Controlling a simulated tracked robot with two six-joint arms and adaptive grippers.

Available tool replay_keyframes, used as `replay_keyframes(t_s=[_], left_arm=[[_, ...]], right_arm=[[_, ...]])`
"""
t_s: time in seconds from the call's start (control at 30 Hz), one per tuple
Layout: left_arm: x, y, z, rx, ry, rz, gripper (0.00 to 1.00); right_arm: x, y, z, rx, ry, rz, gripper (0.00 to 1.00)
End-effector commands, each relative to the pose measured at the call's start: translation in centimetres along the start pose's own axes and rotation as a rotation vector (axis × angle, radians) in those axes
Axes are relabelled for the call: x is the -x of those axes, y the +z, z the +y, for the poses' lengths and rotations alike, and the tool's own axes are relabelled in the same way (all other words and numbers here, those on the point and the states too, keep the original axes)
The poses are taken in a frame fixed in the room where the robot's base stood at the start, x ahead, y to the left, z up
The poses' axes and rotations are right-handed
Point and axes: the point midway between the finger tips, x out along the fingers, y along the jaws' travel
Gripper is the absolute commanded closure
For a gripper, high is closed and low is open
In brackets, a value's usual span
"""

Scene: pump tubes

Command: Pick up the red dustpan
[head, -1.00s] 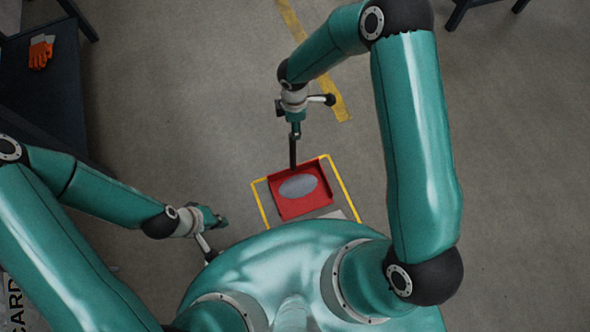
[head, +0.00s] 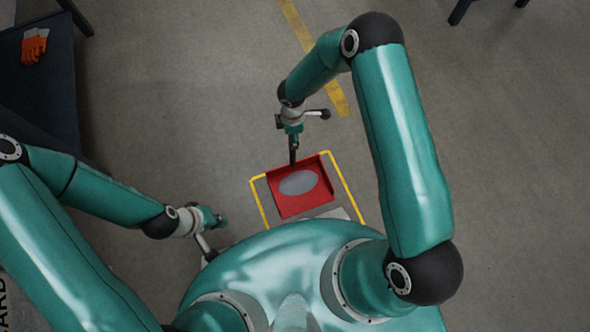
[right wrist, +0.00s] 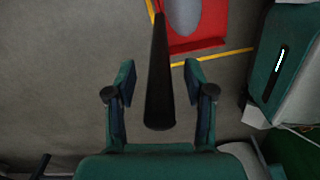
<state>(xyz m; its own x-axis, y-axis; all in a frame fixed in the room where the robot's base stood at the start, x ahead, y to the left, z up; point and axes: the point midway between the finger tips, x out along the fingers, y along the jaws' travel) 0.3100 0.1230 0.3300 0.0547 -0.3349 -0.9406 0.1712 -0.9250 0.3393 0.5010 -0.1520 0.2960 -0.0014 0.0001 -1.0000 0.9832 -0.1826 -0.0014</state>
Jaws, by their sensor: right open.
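The red dustpan (head: 300,207) lies on the floor inside a yellow-marked outline, with a grey oval on its pan. Its dark handle (head: 293,155) points away from my body, toward my right gripper (head: 292,136). In the right wrist view, the handle (right wrist: 160,90) lies between the two spread fingers of my right gripper (right wrist: 159,68), with gaps on both sides. Part of the red pan (right wrist: 213,30) shows at the top of that view. My left gripper (head: 219,221) hangs left of the dustpan, apart from it; its opening is too small to judge.
Yellow floor tape (head: 338,175) borders the dustpan's place. A dark table (head: 40,95) with orange gloves (head: 34,47) stands at the left. A yellow strip (head: 315,55) runs across the floor beyond the right gripper. The floor on the right is mostly clear.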

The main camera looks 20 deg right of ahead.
Motion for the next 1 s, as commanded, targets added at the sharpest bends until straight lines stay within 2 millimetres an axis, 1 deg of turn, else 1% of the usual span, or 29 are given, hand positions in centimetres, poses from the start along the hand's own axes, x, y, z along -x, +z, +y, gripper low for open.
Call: replay_keyframes(t_s=[0.13, 0.17, 0.4, 0.47, 1.0], left_arm=[[0.06, 0.0, 0.02, 0.0, 0.0, 0.0, 1.0], [0.06, 0.0, 0.02, 0.0, 0.0, 0.0, 1.0], [0.06, 0.0, 0.02, 0.0, 0.0, 0.0, 1.0], [0.06, 0.0, 0.02, 0.0, 0.0, 0.0, 1.0], [0.11, 0.0, 0.04, 0.0, 0.0, 0.0, 1.0]], right_arm=[[0.1, 0.0, 0.03, 0.0, 0.001, 0.0, 0.46], [0.1, -0.01, 0.03, 0.0, 0.001, 0.0, 0.5], [0.11, -0.02, 0.03, 0.0, 0.001, 0.0, 0.9], [0.12, -0.03, 0.03, 0.0, 0.0, 0.0, 1.0], [0.25, -0.06, 0.07, 0.0, 0.001, 0.0, 1.0]])
